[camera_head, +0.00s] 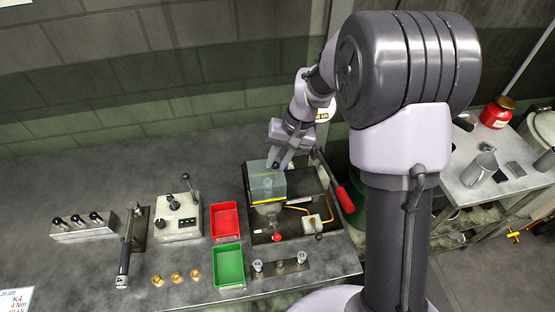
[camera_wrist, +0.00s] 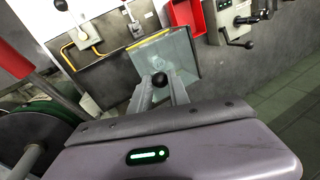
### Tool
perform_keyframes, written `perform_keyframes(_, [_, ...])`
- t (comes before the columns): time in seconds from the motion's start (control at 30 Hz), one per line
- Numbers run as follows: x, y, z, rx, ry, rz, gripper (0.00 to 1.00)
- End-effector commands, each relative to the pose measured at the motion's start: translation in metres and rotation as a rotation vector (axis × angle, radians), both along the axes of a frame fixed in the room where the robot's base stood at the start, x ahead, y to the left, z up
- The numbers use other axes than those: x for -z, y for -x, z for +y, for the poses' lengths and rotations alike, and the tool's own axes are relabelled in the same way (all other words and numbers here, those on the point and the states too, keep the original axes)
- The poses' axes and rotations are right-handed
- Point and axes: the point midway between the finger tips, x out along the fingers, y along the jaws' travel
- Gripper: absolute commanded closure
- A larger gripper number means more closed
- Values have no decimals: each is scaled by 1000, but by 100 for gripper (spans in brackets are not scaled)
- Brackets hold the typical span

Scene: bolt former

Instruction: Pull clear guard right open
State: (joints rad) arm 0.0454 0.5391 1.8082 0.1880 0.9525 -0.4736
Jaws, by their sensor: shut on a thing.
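The clear guard (camera_head: 267,187) is a see-through box with a yellow edge on the bolt former (camera_head: 297,226). In the wrist view the clear guard (camera_wrist: 178,55) shows as a pale panel just beyond my fingers. A round black knob (camera_wrist: 160,79) sits on the guard. My gripper (camera_head: 276,165) reaches down to the guard from behind. In the wrist view my gripper (camera_wrist: 161,86) has its two fingers closed on the knob, one on each side. The part under the guard is only dimly visible. I cannot tell how far the guard stands open.
A red tray (camera_head: 225,221) and a green tray (camera_head: 228,265) lie left of the machine. A red-handled lever (camera_head: 345,199) stands at its right. A control box (camera_head: 178,217) and a row of black-knobbed levers (camera_head: 84,226) stand farther left. The bench's back left is clear.

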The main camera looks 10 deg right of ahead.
Motion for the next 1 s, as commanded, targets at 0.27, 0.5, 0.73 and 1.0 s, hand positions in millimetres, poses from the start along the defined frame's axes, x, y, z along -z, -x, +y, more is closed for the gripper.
perform_keyframes(0.27, [-1, 0, 0, 0, 0, -1, 100])
perform_keyframes(0.5, [-1, -3, -28, 6, -1, -3, 100])
perform_keyframes(0.73, [-2, -4, -87, 5, -1, -3, 100])
perform_keyframes(1.0, [-1, -4, -113, -1, 1, -4, 100])
